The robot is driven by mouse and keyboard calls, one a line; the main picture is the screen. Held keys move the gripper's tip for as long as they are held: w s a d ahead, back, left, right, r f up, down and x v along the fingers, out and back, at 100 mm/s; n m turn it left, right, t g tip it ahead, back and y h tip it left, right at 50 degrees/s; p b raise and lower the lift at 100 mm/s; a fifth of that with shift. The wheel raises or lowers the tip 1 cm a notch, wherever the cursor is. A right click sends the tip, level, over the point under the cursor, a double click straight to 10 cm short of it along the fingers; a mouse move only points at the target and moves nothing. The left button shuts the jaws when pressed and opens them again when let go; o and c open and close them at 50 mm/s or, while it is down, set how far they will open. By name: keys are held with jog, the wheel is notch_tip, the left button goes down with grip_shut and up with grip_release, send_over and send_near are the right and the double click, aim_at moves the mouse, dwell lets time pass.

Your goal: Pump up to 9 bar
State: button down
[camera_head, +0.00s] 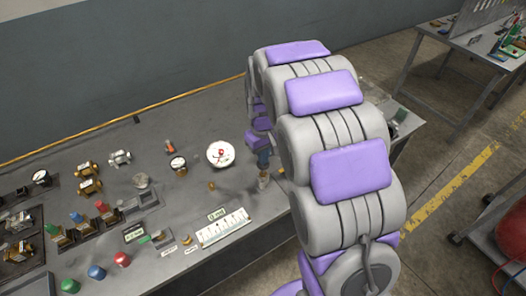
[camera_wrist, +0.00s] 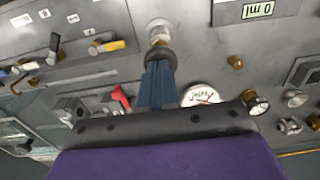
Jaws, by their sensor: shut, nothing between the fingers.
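A round white gauge (camera_head: 221,154) with a red needle lies face up on the grey bench, left of my gripper (camera_head: 263,163). It also shows in the wrist view (camera_wrist: 203,95), partly cut off by my gripper's body; its reading is too small to tell. My gripper points down at the bench, its narrow blue fingers together with dark tips, and holds nothing. A pale metal, knob-like fitting (camera_head: 263,181) stands right at the fingertips; it also shows in the wrist view (camera_wrist: 159,34). I cannot tell whether the tips touch it. No part is clearly recognisable as a pump.
A smaller dark-rimmed gauge (camera_head: 178,164) and a brass fitting (camera_head: 212,186) stand nearby. A white panel (camera_head: 222,228) lies near the front edge. Brass valves (camera_head: 88,186) and coloured knobs (camera_head: 122,259) crowd the left. My arm covers the bench's right part.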

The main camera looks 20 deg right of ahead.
jog(key=shift+f, duration=0.1)
notch_tip(320, 180, down, 3)
jog(key=shift+p, duration=0.4)
jog(key=shift+s+f, duration=0.2)
jog(key=shift+r, duration=0.1)
jog(key=shift+w+r, duration=0.1)
jog(key=shift+r, duration=0.2)
notch_tip(320, 180, up, 14)
jog(key=p, duration=0.4)
jog(key=shift+w+f, duration=0.2)
jog(key=shift+s, duration=0.1)
dwell(1.0)
